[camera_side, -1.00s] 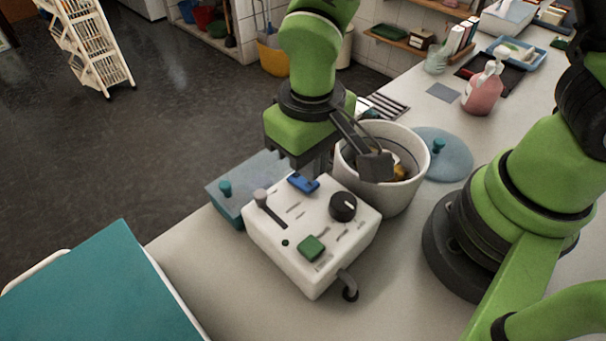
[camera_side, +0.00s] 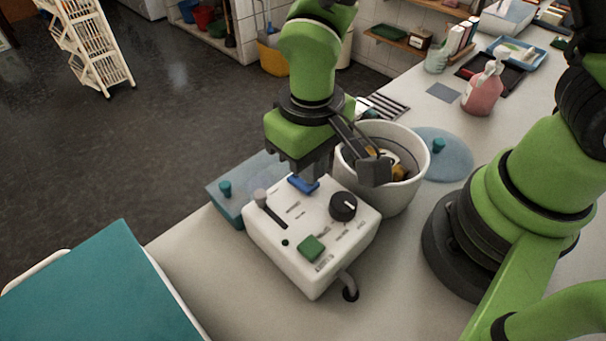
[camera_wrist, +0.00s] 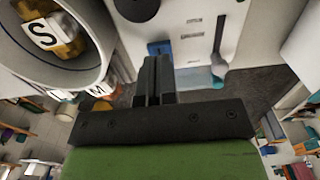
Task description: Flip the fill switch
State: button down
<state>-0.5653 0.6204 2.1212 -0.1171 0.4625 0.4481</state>
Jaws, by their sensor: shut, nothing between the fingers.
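The white control box (camera_side: 330,250) sits on the counter with a black knob (camera_side: 343,206), a green button (camera_side: 311,248) and a grey slider lever (camera_side: 261,197). A blue rocker switch (camera_side: 302,186) is at its far edge; no label for it is readable. In the wrist view the blue switch (camera_wrist: 160,47) shows just beyond my fingertips. My gripper (camera_side: 312,174) points down at the switch, its fingers shut and empty. The fingers (camera_wrist: 154,62) are at or very close to the switch; I cannot tell whether they touch it.
A white bucket (camera_side: 417,189) with lettered blocks stands close to the right of the box and my gripper. A teal-knobbed lid (camera_side: 447,160) lies beyond it. A blue-grey box (camera_side: 228,205) is behind left. A teal panel (camera_side: 95,290) is front left.

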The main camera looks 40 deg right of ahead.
jog(key=shift+f, duration=0.95)
dwell(0.4)
jog(key=shift+r, duration=3.55)
jog(key=shift+d+r, duration=0.1)
jog(key=shift+r, duration=0.05)
jog(key=s+d+r+m+t+y, duration=0.1)
jog(key=s+d+r+m+t, duration=0.1)
jog(key=r, duration=0.5)
jog(key=s+d+r+m+t+y, duration=0.1)
jog(key=s+d+r+m+t, duration=0.1)
jog(key=s+d+r+t, duration=0.3)
jog(key=s+d+r, duration=0.1)
jog(key=d+r, duration=0.2)
jog(key=d, duration=0.1)
jog(key=shift+s+d+r, duration=0.2)
jog(key=shift+s+d, duration=0.1)
